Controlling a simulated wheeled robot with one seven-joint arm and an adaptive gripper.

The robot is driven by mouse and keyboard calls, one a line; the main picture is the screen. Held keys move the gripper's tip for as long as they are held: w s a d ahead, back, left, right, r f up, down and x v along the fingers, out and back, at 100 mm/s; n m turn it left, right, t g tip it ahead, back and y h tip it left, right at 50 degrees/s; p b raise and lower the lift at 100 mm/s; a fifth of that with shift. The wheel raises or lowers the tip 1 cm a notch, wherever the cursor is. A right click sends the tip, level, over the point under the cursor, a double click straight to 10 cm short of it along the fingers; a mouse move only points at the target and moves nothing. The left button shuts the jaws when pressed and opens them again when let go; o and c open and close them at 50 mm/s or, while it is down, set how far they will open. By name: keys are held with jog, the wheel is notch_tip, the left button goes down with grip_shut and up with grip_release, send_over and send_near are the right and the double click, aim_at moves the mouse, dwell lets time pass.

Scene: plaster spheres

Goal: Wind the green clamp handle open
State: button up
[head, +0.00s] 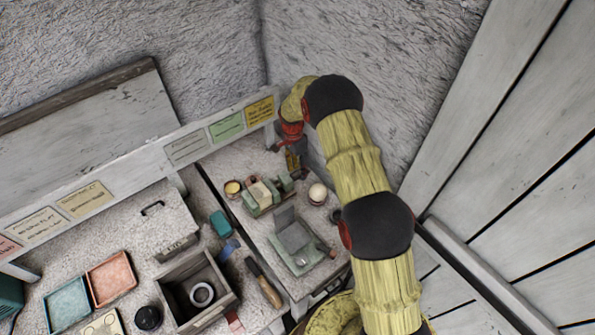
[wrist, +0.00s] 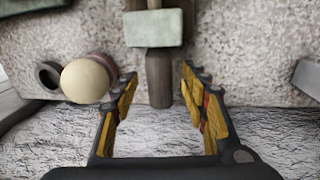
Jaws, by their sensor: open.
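The green clamp (head: 262,199) stands on the pale bench near the corner, with a pale block between its jaws. In the wrist view its green end block (wrist: 154,28) is at the top centre. A grey-brown handle (wrist: 159,82) sticks out from this block toward me. My gripper (wrist: 158,92) is open, one yellow-and-black finger on each side of the handle's end, with visible gaps. In the head view my gripper (head: 292,160) is small and partly hidden by my arm, just behind the clamp.
A cream plaster sphere (wrist: 88,80) sits on a dark red ring left of my fingers, beside a dark ring (wrist: 48,75). A label rail (head: 215,130) and rough walls stand close behind.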

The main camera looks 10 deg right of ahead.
jog(key=shift+s+f, duration=0.1)
jog(key=shift+f, duration=0.45)
jog(key=c, duration=1.1)
grip_shut()
